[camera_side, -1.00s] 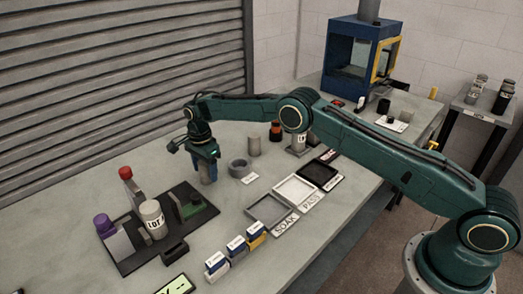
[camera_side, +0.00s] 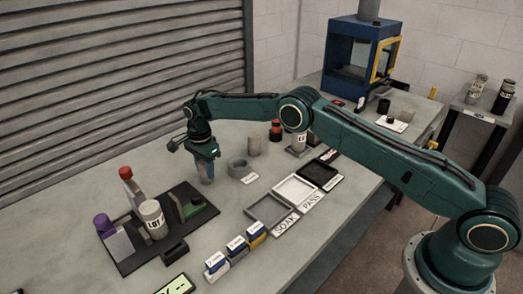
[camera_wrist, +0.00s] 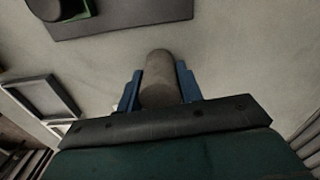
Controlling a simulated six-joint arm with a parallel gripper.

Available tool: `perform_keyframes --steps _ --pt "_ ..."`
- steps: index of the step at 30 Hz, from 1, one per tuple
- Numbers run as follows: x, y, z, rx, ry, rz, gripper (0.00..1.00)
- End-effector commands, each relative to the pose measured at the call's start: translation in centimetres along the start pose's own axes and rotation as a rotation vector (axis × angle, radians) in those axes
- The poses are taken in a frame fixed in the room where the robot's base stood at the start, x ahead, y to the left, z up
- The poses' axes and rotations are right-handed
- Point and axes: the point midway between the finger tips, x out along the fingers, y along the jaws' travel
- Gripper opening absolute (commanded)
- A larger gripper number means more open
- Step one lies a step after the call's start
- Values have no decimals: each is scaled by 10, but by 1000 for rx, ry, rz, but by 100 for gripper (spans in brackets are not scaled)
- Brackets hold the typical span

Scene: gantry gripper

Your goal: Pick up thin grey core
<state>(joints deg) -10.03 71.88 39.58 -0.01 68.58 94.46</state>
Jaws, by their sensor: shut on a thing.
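My gripper (camera_side: 206,174) points down over the bench at the far end of my arm. In the wrist view its two blue fingers (camera_wrist: 160,92) are shut on the thin grey core (camera_wrist: 159,78), one on each side. The core is a plain grey cylinder with a rounded-looking end towards the camera's far side. In the side view the core is mostly hidden between the fingers, low near the bench top. I cannot tell whether its base touches the bench.
A grey ring (camera_side: 238,168) and a wider grey cylinder (camera_side: 254,146) stand right of my gripper. A dark fixture plate (camera_side: 130,262) with a LOT-labelled cylinder (camera_side: 152,218) lies to the front left. Trays marked SOAK (camera_side: 252,218) and PASS (camera_side: 277,192) lie front right.

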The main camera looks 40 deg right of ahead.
Motion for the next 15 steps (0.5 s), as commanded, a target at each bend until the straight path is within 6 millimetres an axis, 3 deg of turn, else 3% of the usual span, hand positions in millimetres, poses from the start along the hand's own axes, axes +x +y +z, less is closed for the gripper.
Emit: perform_keyframes --steps 8,15 --pt "-30 -1 0 0 0 -5 6" --pt "-67 -1 0 0 0 -6 6"
